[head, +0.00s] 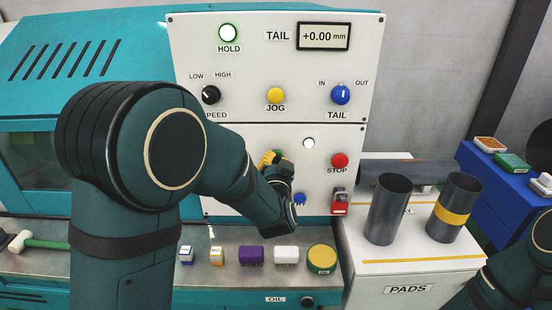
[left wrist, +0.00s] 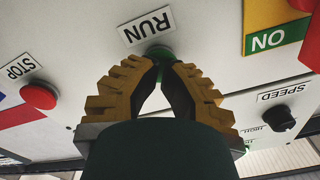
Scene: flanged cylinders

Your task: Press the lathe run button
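The green run button (left wrist: 158,51) sits under the RUN label on the lathe's white panel in the left wrist view. My left gripper (left wrist: 164,66) is shut and empty, its yellow-padded fingertips meeting right at the button and covering part of it. Whether they touch or press it cannot be told. In the head view my left gripper (head: 271,158) is against the lower panel, left of the red stop button (head: 339,160), and the run button and its label are hidden behind my arm. My right gripper is out of view; only part of that arm shows at lower right.
Above are the lit hold lamp (head: 229,33), yellow jog button (head: 275,95), black speed knob (head: 211,95) and blue tail knob (head: 341,94). A red padlock (head: 340,208) hangs below stop. Two grey cylinders (head: 388,210) stand at right; small blocks line the ledge.

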